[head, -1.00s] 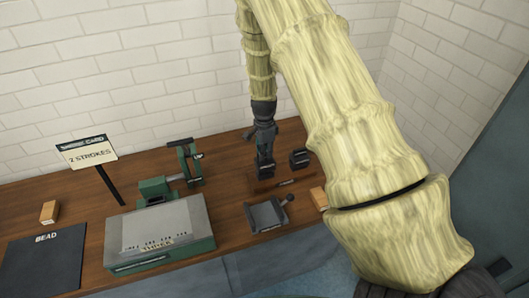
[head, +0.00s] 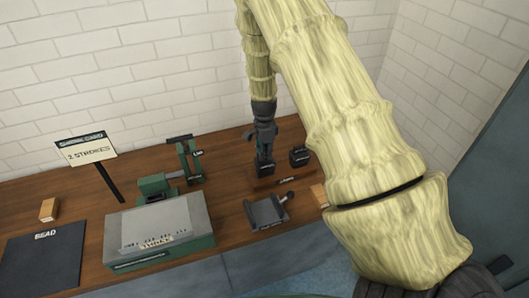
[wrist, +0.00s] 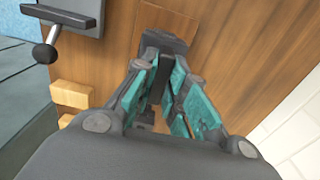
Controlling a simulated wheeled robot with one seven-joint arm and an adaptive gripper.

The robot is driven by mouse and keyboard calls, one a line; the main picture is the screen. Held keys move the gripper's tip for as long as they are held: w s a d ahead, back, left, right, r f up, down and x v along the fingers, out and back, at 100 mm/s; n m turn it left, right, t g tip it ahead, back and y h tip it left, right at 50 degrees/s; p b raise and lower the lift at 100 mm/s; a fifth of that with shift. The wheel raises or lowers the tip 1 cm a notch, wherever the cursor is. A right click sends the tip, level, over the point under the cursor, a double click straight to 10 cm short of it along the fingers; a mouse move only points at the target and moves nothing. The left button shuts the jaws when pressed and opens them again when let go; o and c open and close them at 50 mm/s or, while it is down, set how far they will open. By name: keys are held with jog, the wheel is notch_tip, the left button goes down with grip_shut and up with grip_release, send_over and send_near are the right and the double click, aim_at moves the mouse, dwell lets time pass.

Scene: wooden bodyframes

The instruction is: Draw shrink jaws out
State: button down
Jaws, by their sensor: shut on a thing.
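My gripper (head: 264,154) points down at the back right of the wooden bench. Its fingers are shut on a small dark block (head: 264,170), apparently the shrink jaws; its label is too small to read. In the wrist view the teal-sided fingers (wrist: 164,66) close on the dark block (wrist: 165,42), and the fingers hide part of it. A second dark block (head: 300,156) stands just to the right of the held one. I cannot tell whether the held block is clear of the wooden rack (head: 286,181) or still touching it.
A green machine (head: 155,187) stands left of my gripper, behind a grey-topped green box (head: 160,230). A grey tool with a lever (head: 266,213) sits in front. A sign (head: 87,150) reads "2 STROKES". A black BEAD mat (head: 42,258) and wooden blocks (head: 49,209) lie left.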

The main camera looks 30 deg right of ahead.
jog(key=shift+f, duration=0.5)
jog(key=c, duration=1.4)
grip_release()
jog(key=shift+o, duration=0.2)
notch_tip(320, 180, up, 12)
